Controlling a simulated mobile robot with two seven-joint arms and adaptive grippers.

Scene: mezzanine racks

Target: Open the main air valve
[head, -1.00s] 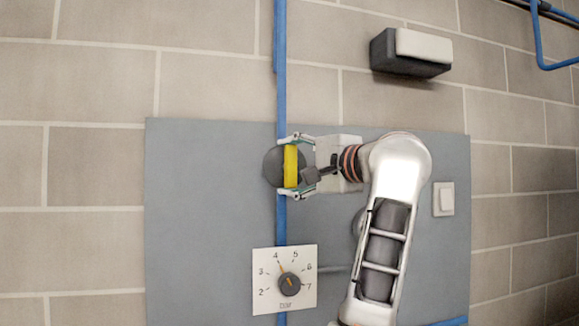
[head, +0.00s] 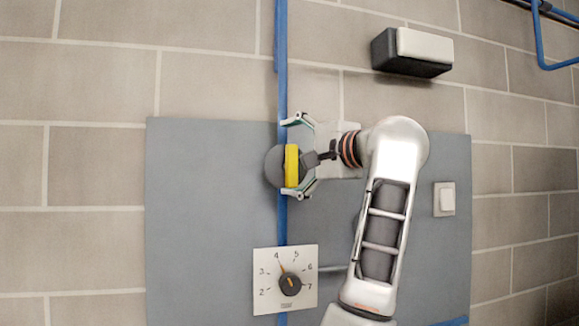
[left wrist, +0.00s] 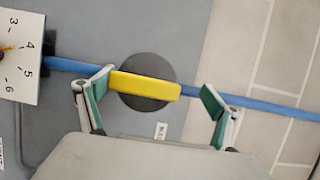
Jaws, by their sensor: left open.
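The main air valve is a dark round body (head: 273,167) with a yellow bar handle (head: 291,166), set on a blue pipe. The handle stands upright, in line with the pipe. It also shows in the left wrist view as a yellow bar (left wrist: 145,86) over a grey disc (left wrist: 150,104). My left gripper (head: 295,156) is open around the handle, with one finger above and one below. In the left wrist view (left wrist: 155,92), the left finger is very close to one handle end; whether it touches I cannot tell. The right finger is clearly apart. My right gripper is out of view.
The blue pipe (head: 281,80) runs up the brick wall over a grey panel (head: 210,220). Below the valve is a dial (head: 290,284) numbered 2 to 7, pointing near 4. A white switch (head: 444,199) and a dark-and-white box (head: 412,52) are at the right.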

